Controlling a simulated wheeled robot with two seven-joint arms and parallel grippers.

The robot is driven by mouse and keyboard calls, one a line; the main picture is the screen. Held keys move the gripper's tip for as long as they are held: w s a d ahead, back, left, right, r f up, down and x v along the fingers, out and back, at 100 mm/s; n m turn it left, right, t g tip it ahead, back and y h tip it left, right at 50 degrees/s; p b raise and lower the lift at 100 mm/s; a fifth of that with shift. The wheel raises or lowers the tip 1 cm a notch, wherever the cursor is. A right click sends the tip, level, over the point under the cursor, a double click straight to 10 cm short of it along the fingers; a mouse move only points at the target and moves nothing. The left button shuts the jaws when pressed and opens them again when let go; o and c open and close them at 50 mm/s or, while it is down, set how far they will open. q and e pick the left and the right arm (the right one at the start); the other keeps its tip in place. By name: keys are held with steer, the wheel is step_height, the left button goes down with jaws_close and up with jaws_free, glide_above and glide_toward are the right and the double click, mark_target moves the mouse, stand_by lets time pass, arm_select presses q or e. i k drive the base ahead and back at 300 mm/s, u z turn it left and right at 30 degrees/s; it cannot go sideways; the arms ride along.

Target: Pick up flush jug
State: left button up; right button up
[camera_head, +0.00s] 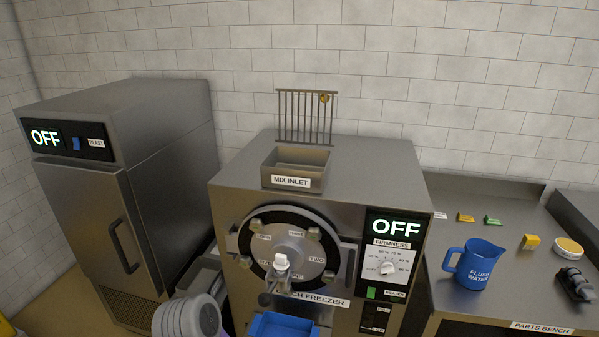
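The flush jug (478,267) is blue and labelled "FLUSH WATER". It stands upright on the grey parts bench (507,304), to the right of the batch freezer (230,200). Its handle is on its left side, facing the freezer. Nothing is holding the jug. Neither of my grippers shows in this view. A grey rounded part at the bottom edge, left of the freezer's front, looks like a link of my arm.
The freezer's display reads OFF, with a mix inlet box (295,168) on top. A blue container (283,326) sits below its spout. Small yellow and green pieces, a round tub (568,248) and a black item (575,284) lie on the bench. A blast cabinet (125,190) stands left.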

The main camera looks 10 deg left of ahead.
mark_target(478, 257)
steer(key=u, duration=0.55)
steer(key=k, duration=0.2)
steer(key=z, duration=1.1)
steer(key=i, duration=1.25)
steer(key=u, duration=0.5)
